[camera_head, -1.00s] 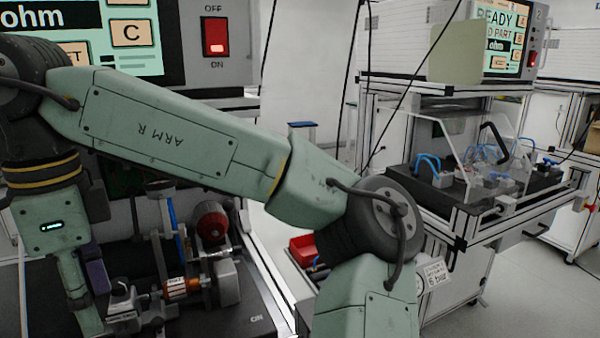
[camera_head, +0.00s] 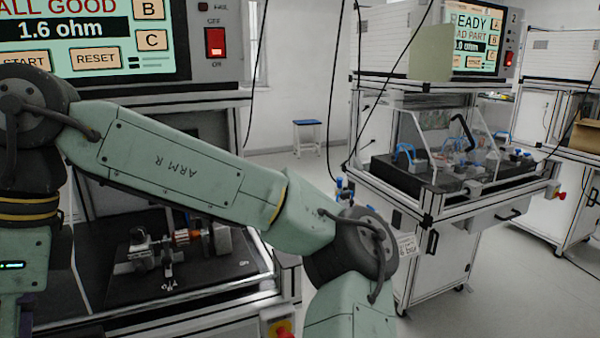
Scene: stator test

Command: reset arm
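My arm, a pale green link marked "ARM R" (camera_head: 180,165), crosses the left half of the head view. It bends at a dark joint (camera_head: 350,250) near the lower middle. The far end of the arm drops along the left edge, and my gripper is out of view. Below the arm is a test fixture (camera_head: 165,255) with metal and orange-brown parts on a dark plate. Whether a part sits in it is hard to tell.
A screen (camera_head: 85,40) at upper left reads "ALL GOOD" and "1.6 ohm", beside a lit red switch (camera_head: 215,42). A second test bench (camera_head: 440,200) with a clear guard and a "READY" screen (camera_head: 475,40) stands at right. Open floor (camera_head: 500,290) lies at lower right.

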